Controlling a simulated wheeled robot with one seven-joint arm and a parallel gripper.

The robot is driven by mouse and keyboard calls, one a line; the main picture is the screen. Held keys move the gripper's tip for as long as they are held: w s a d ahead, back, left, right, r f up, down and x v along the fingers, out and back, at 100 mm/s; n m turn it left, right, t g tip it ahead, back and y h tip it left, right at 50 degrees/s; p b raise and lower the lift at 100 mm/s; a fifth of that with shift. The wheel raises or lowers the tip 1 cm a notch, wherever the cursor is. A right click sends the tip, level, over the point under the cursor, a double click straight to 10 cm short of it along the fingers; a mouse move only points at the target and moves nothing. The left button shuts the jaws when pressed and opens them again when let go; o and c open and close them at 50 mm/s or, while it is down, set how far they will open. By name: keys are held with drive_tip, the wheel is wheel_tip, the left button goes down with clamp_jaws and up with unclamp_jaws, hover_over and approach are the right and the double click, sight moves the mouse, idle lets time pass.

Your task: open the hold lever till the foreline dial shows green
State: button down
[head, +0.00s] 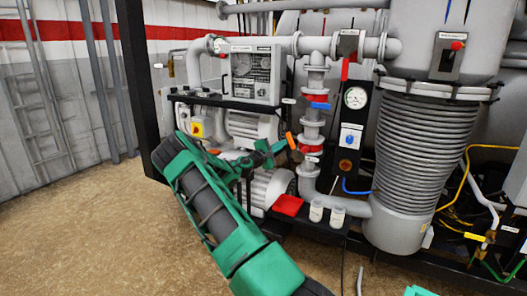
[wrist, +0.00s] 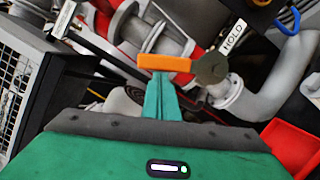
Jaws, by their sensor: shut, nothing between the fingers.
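The hold lever (wrist: 165,62) has an orange grip and a dark hub, beside a white HOLD label (wrist: 233,38) in the wrist view. In the head view the orange lever (head: 290,141) is low on the vertical pipe stack. My green gripper (wrist: 161,78) is shut and empty, its fingertips right at the lever's near edge; I cannot tell if they touch it. In the head view my gripper (head: 283,148) is beside the lever. A round white dial (head: 355,97) is on a black panel right of the pipes, and another gauge (head: 220,45) is up left. Their labels and readings are too small to tell.
A ribbed grey bellows column (head: 425,150) stands to the right. Open floor lies at the left.

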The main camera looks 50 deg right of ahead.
drive_tip(key=s+m, duration=0.1)
drive_tip(key=r+m, duration=0.1)
drive_tip(key=s+r+m+y, duration=0.1)
drive_tip(key=m, duration=0.1)
drive_tip(key=shift+s+d, duration=0.25)
drive_tip(key=shift+s, duration=0.1)
drive_tip(key=shift+s+d+r, duration=0.1)
drive_tip(key=shift+s+r, duration=0.05)
drive_tip(key=shift+s, duration=0.35)
approach(291, 140)
drive_tip(key=w+a, duration=0.3)
drive_tip(key=shift+w+r, duration=0.3)
idle(0.4)
idle(0.5)
